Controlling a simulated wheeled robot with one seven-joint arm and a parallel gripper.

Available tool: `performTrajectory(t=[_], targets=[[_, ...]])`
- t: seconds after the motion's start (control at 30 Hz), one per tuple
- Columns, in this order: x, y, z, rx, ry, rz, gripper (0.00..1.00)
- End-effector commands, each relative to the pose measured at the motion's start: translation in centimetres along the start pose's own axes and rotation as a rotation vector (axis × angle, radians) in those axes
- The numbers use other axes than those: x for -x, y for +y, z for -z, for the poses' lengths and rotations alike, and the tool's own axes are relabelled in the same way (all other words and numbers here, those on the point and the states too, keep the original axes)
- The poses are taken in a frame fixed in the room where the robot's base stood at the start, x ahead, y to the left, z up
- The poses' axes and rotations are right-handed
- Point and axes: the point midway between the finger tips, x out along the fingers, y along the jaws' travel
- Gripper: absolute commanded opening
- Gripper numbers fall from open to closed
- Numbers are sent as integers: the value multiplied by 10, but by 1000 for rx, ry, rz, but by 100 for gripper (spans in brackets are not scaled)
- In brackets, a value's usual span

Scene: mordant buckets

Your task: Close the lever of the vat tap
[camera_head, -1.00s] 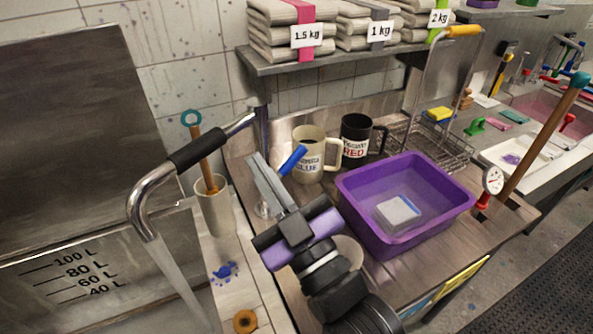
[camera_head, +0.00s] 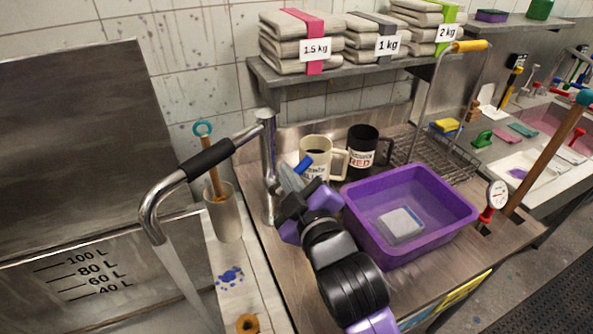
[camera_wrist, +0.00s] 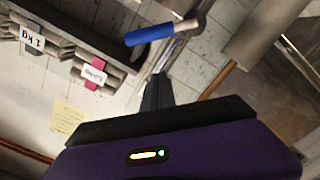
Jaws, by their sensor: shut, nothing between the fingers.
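The vat tap (camera_head: 267,165) is a steel post with a spout curving left over the vat, with a black sleeve on it. Water runs from the spout's end. Its lever has a blue grip (camera_head: 303,166), sticking out to the right of the post. The lever's blue grip also shows in the wrist view (camera_wrist: 150,36), on a steel stem. My gripper (camera_head: 287,172) is shut and empty, its fingers close beside the lever in the head view. In the wrist view its shut fingers (camera_wrist: 158,78) point up just below the lever; I cannot tell whether they touch.
A cream mug (camera_head: 322,150) and a black mug (camera_head: 364,150) stand just behind the lever. A purple tub (camera_head: 440,215) is right of my arm. A beige cylinder (camera_head: 224,215) holding a stick stands left. The shelf (camera_head: 350,72) with folded cloths is above.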

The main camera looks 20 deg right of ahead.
Motion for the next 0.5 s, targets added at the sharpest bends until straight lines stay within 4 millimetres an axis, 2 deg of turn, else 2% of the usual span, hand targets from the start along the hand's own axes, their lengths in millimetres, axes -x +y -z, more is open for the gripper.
performTrajectory(t=[0.07, 0.1, 0.3, 0.5], targets=[[-16, 2, 2, 0, 0, 0, 0], [-18, 1, -6, 0, -4, 1, 0], [-23, 0, -30, 0, -2, 1, 0], [-25, 0, -39, 0, 0, 0, 0]])
